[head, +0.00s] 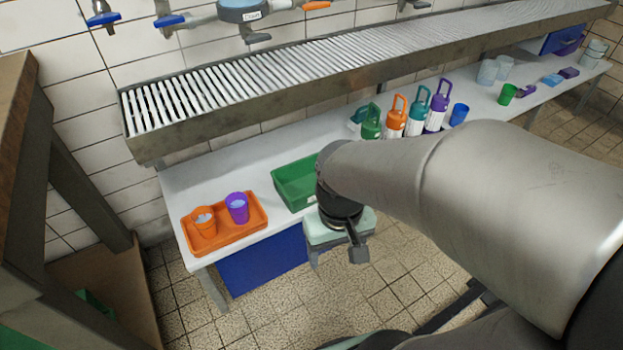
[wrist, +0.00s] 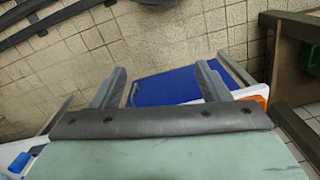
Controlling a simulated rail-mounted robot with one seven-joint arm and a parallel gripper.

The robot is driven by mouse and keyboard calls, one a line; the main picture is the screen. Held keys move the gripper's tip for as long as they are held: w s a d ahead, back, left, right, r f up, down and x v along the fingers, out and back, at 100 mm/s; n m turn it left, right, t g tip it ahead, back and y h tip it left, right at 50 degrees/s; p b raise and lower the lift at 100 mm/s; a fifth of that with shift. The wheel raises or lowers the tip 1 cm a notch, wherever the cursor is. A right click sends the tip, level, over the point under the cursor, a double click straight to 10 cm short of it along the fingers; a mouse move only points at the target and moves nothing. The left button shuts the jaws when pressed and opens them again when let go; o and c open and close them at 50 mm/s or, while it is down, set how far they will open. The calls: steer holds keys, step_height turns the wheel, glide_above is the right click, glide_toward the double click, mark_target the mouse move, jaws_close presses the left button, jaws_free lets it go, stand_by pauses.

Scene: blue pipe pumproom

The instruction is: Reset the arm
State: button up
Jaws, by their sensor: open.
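A white table (head: 180,182) holds an orange tray (head: 238,235) with orange and purple cups. A green bin (head: 290,187), partly hidden by my wrist, and several bottles (head: 396,118) stand further right. A slatted metal rack (head: 290,72) runs above. A wooden frame (head: 85,170) stands left. Tiled floor is open in front.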

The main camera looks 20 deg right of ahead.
step_height(320, 180, up, 32)
steer(key=a+t+p, duration=0.1)
steer(key=p, duration=2.9)
steer(key=shift+a+r, duration=0.2)
steer(key=shift+a, duration=0.05)
steer(key=shift+n, duration=0.3)
